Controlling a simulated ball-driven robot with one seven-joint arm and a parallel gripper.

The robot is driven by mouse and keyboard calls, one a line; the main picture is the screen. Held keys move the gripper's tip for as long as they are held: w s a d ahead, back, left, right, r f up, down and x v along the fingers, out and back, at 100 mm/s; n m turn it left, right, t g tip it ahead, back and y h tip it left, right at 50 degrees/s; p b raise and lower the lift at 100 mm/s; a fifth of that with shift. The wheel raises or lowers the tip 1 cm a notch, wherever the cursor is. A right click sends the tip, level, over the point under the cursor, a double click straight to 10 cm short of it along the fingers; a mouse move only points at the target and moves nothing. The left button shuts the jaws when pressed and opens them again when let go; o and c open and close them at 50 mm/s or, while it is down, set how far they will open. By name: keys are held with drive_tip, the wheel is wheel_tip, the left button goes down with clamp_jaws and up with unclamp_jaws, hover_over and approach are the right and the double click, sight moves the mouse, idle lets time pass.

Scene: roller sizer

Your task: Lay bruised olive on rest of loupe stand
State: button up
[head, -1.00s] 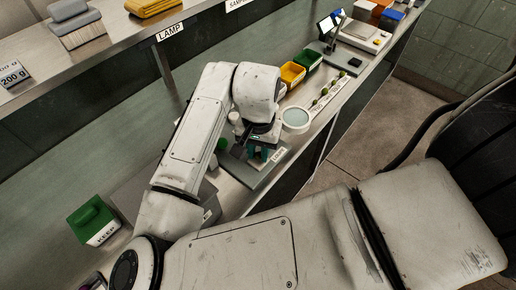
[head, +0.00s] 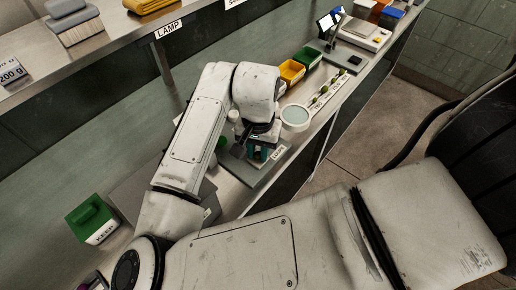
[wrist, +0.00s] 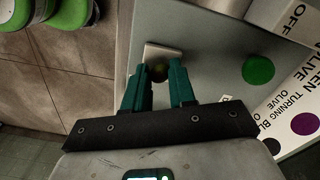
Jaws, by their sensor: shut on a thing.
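My gripper (wrist: 160,82) has teal fingers shut on the bruised olive (wrist: 161,71), a small dark greenish ball between the fingertips in the wrist view. Just past the olive is the small pale rest (wrist: 160,49) on the grey base of the loupe stand. I cannot tell whether the olive touches the rest. The olive is hidden there.
A row of olives on a labelled strip (head: 325,98) lies beyond the lens. Yellow (head: 291,72) and green (head: 307,56) bins stand behind. A green KEEP box (head: 92,217) is at left. A colour chart (wrist: 298,100) lies close to the right of the stand.

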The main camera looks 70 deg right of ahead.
sight(258, 154)
drive_tip(key=shift+f, duration=0.15)
drive_tip(key=o, duration=0.8)
drive_tip(key=shift+c, duration=0.2)
wheel_tip(258, 154, up, 11)
idle(0.4)
drive_tip(key=shift+f, duration=0.1)
